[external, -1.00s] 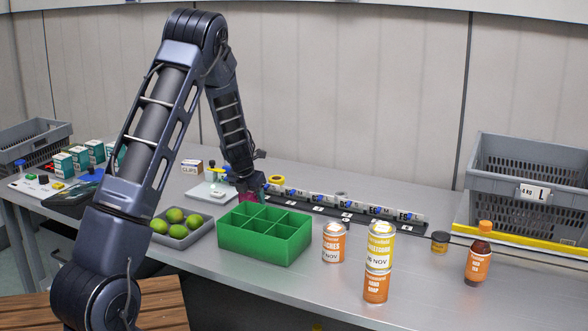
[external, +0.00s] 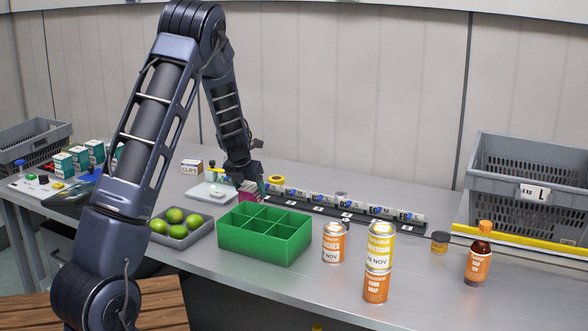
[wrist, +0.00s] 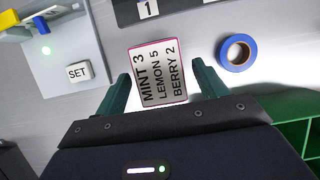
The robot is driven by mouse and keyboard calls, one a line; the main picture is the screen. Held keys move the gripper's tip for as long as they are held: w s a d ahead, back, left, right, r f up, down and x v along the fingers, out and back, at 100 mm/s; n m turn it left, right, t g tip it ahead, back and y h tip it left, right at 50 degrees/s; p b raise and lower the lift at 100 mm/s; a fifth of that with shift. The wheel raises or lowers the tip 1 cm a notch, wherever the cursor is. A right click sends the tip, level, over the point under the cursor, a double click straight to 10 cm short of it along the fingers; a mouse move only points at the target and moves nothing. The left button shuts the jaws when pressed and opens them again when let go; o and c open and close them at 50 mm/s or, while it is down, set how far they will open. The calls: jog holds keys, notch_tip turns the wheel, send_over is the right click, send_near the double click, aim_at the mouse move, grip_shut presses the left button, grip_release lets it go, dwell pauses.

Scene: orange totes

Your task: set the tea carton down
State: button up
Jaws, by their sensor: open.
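The tea carton (external: 248,191) is a small magenta box on the bench behind the green divided box. In the wrist view the carton (wrist: 159,72) shows a white face with a pink edge, lettered MINT 3, LEMON 5, BERRY 2. My gripper (wrist: 161,75) is open, with one green finger on each side of the carton and a gap on both sides. In the external view my gripper (external: 243,177) is just above the carton and hides part of it.
A white device (wrist: 75,72) with a SET button is left of the carton; a blue tape roll (wrist: 237,53) is right. The green divided box (external: 265,240), a tray of limes (external: 190,238) and a black labelled strip (external: 345,216) are close. Cans stand farther right.

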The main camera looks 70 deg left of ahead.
jog(key=v, duration=0.8)
jog(key=w+d+r+m+t+h, duration=0.1)
jog(key=d+r+m, duration=0.55)
jog(key=d, duration=0.55)
jog(key=w+d+r+m+h, duration=0.1)
jog(key=d+r+m, duration=0.4)
jog(key=d+m, duration=0.5)
jog(key=w+d+r+m+t+h, duration=0.15)
jog(key=d+r+m, duration=0.35)
jog(key=d, duration=0.9)
jog(key=s+d+r+m, duration=0.2)
jog(key=s+d+m, duration=0.25)
jog(key=d, duration=0.25)
jog(key=s+d+r+m, duration=0.2)
jog(key=s+d+m, duration=0.1)
jog(key=d+m, duration=0.35)
jog(key=s+d+m+g, duration=0.1)
jog(key=s+d+m, duration=0.8)
jog(key=s+m, duration=0.3)
jog(key=shift+s+d+f, duration=0.25)
jog(key=shift+s+f, duration=0.05)
jog(key=shift+s, duration=0.3)
